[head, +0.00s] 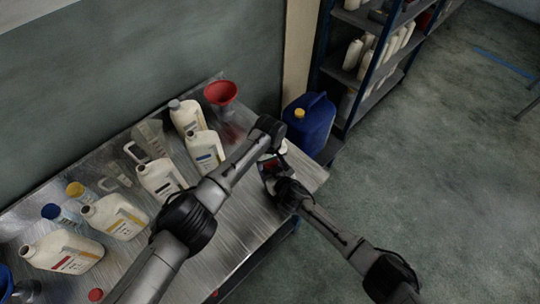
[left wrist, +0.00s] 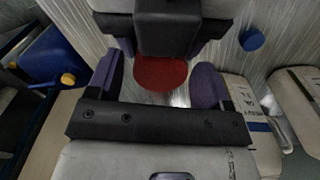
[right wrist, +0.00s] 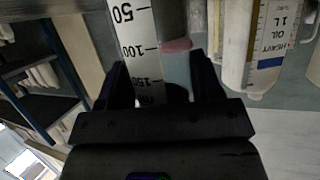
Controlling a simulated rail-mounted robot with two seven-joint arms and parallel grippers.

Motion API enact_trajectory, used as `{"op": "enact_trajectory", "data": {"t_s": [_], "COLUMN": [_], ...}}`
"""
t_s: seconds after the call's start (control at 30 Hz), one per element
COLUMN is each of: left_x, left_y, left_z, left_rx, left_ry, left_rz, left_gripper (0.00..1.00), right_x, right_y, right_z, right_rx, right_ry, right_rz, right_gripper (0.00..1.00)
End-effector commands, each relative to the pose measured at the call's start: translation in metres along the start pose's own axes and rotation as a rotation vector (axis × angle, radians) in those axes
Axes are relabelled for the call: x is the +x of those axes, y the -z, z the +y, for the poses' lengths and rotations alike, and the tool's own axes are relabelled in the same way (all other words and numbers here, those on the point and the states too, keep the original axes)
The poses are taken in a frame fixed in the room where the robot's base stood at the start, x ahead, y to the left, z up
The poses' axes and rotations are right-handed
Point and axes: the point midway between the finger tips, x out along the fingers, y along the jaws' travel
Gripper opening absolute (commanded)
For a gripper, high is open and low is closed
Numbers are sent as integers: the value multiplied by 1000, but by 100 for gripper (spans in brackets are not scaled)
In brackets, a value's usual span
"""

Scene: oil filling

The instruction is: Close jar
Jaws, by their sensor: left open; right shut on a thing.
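A clear jar with black marks 50, 100 and 150 (right wrist: 135,35) stands between the fingers of my right gripper (right wrist: 152,95), which is shut on it. In the head view my right gripper (head: 272,180) is at the table's right end, with the jar mostly hidden. My left gripper (head: 279,149) is close above it, its fingertips hard to make out there. In the left wrist view a red round lid (left wrist: 160,74) lies between the spread fingers of my left gripper (left wrist: 158,88). The fingers look apart from it. Whether the lid sits on the jar is hidden.
Several oil bottles (head: 160,178) stand along the metal table (head: 232,222). A red funnel (head: 221,93) is at the back. A blue canister (head: 308,120) stands beyond the right end, next to a shelf (head: 362,80). A small red cap (head: 95,294) lies near the front left.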

Motion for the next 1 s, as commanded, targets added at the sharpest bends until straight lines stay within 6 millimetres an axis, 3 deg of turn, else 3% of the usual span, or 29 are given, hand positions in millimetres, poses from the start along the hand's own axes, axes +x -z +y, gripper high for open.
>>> {"op": "enact_trajectory", "data": {"t_s": [0.37,0.9,1.0], "left_x": [3,3,3], "left_y": [0,0,0], "left_z": [0,0,0], "left_rx": [0,-1,33], "left_ry": [0,0,0], "left_rz": [0,0,0], "left_gripper": [73,23,23], "right_x": [0,0,0], "right_y": [-1,-1,-1], "right_z": [0,0,0], "right_rx": [0,0,0], "right_ry": [0,0,0], "right_rz": [-1,-1,-1], "right_gripper": [0,0,0]}}
